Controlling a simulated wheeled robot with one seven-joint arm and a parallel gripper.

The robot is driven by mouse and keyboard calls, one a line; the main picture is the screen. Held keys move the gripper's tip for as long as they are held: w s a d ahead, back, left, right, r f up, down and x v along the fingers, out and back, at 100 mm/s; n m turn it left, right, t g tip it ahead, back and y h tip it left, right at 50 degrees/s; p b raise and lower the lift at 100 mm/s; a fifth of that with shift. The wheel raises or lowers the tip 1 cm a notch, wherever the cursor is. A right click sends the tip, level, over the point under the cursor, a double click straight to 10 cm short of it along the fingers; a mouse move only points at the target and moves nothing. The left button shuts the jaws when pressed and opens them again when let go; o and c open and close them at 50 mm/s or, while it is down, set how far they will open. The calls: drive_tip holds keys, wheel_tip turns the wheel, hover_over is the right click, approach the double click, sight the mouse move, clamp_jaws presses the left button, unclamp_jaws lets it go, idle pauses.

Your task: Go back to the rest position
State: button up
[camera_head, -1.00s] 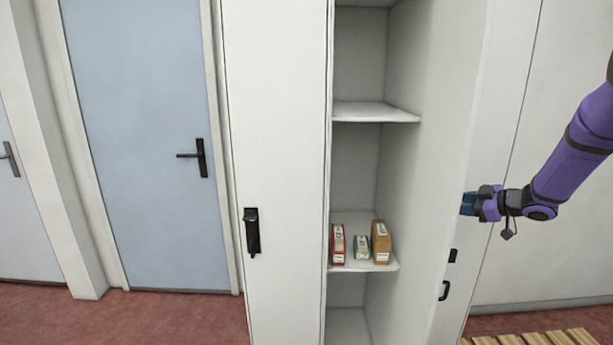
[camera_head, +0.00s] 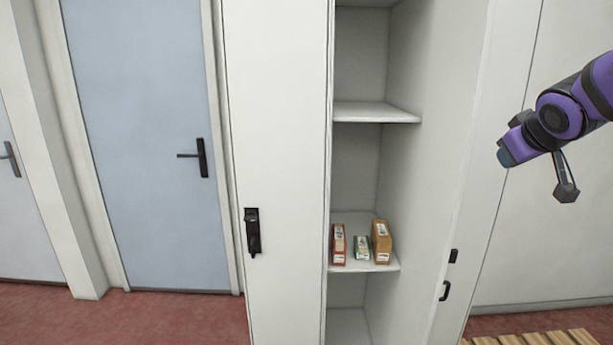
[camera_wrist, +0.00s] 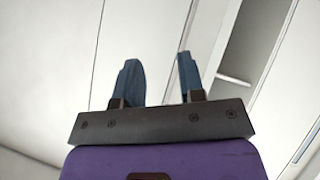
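My gripper (camera_head: 507,156) is in the air at the right of the head view, in front of the white wall panel and apart from the cabinet. In the wrist view its two blue fingers (camera_wrist: 158,80) stand apart with nothing between them. It is open and empty. The fingers are small and partly hidden by the arm in the head view.
An open white cabinet (camera_head: 376,112) stands in the middle. One shelf holds a red box (camera_head: 338,246), a green box (camera_head: 361,248) and a brown box (camera_head: 381,243). A wooden slatted surface (camera_head: 535,339) is at the lower right. A blue door (camera_head: 140,90) is at left.

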drive_tip(key=s+a+f+m+g+y, duration=0.1)
drive_tip(key=s+a, duration=0.3)
drive_tip(key=s, duration=0.8)
drive_tip(key=s+a+f+m+g+y, duration=0.1)
drive_tip(key=s+a+f+g+y, duration=0.1)
drive_tip(key=s, duration=1)
drive_tip(key=a+f+g, duration=0.1)
drive_tip(key=a+g, duration=0.1)
drive_tip(key=a, duration=0.1)
drive_tip(key=shift+s+a+m, duration=0.15)
drive_tip(key=shift+m, duration=0.15)
